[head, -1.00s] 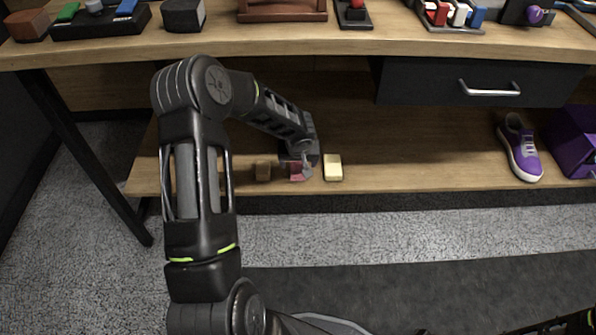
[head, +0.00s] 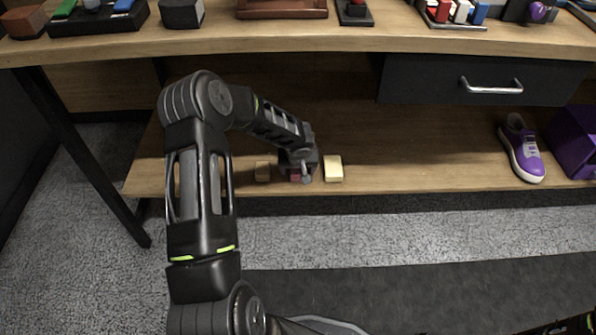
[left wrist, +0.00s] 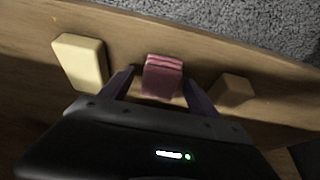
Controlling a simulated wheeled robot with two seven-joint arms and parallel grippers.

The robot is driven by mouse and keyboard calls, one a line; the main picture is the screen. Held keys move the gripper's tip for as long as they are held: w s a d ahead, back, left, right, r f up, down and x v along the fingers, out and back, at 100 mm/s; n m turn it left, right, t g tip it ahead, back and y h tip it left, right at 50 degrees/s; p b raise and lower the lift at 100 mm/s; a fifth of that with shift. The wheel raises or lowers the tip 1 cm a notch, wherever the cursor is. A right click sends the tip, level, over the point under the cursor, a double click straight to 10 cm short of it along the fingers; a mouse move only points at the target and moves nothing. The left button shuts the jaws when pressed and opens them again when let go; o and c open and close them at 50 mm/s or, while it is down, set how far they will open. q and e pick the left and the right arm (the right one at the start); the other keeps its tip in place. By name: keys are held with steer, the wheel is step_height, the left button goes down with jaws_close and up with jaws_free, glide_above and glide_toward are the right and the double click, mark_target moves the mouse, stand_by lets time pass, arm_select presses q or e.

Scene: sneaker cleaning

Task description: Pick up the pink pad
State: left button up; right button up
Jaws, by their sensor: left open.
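The pink pad (left wrist: 162,77) lies on the low wooden shelf, between the open fingers of my left gripper (left wrist: 158,88) in the left wrist view. In the head view the pink pad (head: 295,177) shows only in part below my left gripper (head: 302,176), which hides the rest. I see a gap between the pad and the fingers on at least the right side. My right gripper is not clearly in view.
A cream block (head: 333,168) lies close to the right of the pad and a brown block (head: 262,171) to the left. A purple sneaker (head: 522,150) and a purple box (head: 575,140) stand farther right. The tabletop (head: 380,42) overhangs the shelf (head: 430,165).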

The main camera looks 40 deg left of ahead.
arm_select(q)
steer(key=shift+c, duration=0.3)
steer(key=c, duration=1.4)
